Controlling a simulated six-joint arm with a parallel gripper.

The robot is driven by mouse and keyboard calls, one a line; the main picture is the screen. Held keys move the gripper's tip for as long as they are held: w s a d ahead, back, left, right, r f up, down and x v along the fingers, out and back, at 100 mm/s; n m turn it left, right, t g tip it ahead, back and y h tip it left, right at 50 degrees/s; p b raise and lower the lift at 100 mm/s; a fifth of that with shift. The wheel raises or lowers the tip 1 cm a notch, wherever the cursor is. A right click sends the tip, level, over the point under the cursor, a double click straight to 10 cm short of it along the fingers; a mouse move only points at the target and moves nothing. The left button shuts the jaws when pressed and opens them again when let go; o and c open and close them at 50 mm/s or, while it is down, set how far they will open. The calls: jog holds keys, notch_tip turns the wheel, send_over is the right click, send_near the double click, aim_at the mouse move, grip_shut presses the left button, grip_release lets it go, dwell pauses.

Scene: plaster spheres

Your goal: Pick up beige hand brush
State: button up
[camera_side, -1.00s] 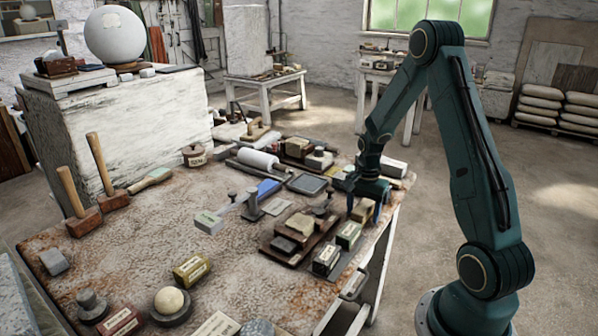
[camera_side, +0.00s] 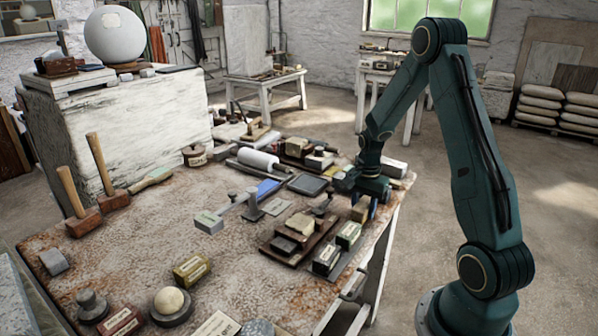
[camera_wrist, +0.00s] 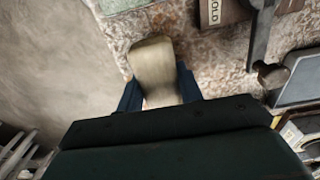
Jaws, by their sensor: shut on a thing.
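The beige hand brush (camera_wrist: 153,62) is between the two blue fingers of my gripper (camera_wrist: 159,92) in the wrist view, and its far end sticks out past them. My gripper is shut on it. In the side view the brush is a small tan block (camera_side: 360,213) under my gripper (camera_side: 367,202), at the right edge of the workbench. I cannot tell there whether it touches the bench top. The dark gripper body hides the near end of the brush in the wrist view.
The workbench (camera_side: 140,262) is crowded. Small boxes (camera_side: 348,235) and a wooden tray with blocks (camera_side: 280,252) lie just in front of the brush. A dark flat pad (camera_side: 307,185) and a white roller (camera_side: 258,160) lie to the left. Bare bench lies farther left.

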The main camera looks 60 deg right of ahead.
aim_at(360, 204)
notch_tip(360, 204, up, 19)
dwell(0.6)
jog(key=shift+r, duration=0.1)
jog(key=shift+o, duration=1.1)
jog(key=shift+c, duration=0.4)
jog(key=w+a+f, duration=0.3)
jog(key=w+a, duration=0.1)
jog(key=a, duration=0.4)
jog(key=w+a+f, duration=0.4)
jog(key=w+a, duration=0.1)
jog(key=a, duration=0.4)
jog(key=shift+w+a+f, duration=0.15)
jog(key=shift+w+f, duration=0.05)
jog(key=shift+w, duration=0.1)
